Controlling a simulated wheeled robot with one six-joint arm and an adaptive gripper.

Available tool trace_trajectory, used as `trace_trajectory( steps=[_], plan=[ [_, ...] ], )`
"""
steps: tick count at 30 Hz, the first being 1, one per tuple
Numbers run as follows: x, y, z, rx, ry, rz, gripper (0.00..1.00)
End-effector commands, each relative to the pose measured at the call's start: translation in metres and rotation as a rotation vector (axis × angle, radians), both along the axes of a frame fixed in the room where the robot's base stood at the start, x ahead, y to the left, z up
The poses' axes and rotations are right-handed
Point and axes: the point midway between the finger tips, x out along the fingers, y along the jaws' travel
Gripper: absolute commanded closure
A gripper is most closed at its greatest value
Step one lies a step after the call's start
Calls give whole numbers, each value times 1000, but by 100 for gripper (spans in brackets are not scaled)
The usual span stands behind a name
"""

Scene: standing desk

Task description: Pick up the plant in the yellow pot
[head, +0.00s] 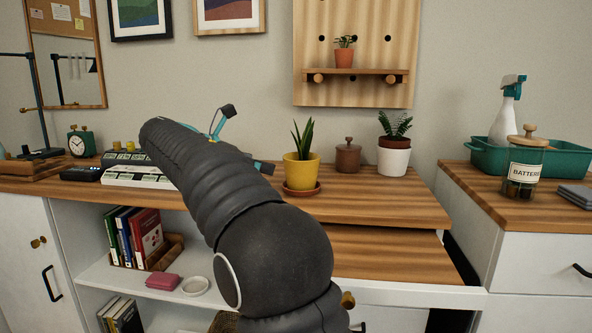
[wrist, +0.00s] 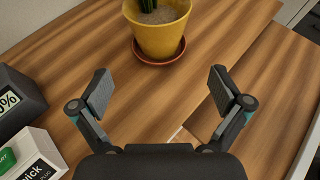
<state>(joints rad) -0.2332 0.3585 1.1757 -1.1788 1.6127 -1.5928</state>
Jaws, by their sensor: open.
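The plant in the yellow pot (head: 302,168) stands upright on a terracotta saucer (head: 302,190) on the wooden desk, in the middle of the head view. In the wrist view the yellow pot (wrist: 158,30) and its saucer (wrist: 158,52) are at the top centre, and the upper part of the plant is cut off by the frame edge. My gripper (wrist: 160,88) is open and empty, with its two fingers spread below the pot in that view and apart from it. In the head view my arm hides most of the gripper.
A lidded brown jar (head: 348,158) and a plant in a white pot (head: 394,157) stand right of the yellow pot. White boxes (head: 138,178) lie to the left; one (wrist: 32,158) is near my left finger. Bare desk (wrist: 125,100) lies between fingers and pot.

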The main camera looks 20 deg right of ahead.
Motion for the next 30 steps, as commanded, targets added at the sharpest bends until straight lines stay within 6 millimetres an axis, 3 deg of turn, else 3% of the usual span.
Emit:
trace_trajectory(
  steps=[12,23,30],
  plan=[
    [10,-71,-26,0,1,-19,0],
    [15,-90,-34,0,1,-14,0],
    [22,-119,-41,0,0,-16,0]
  ],
)
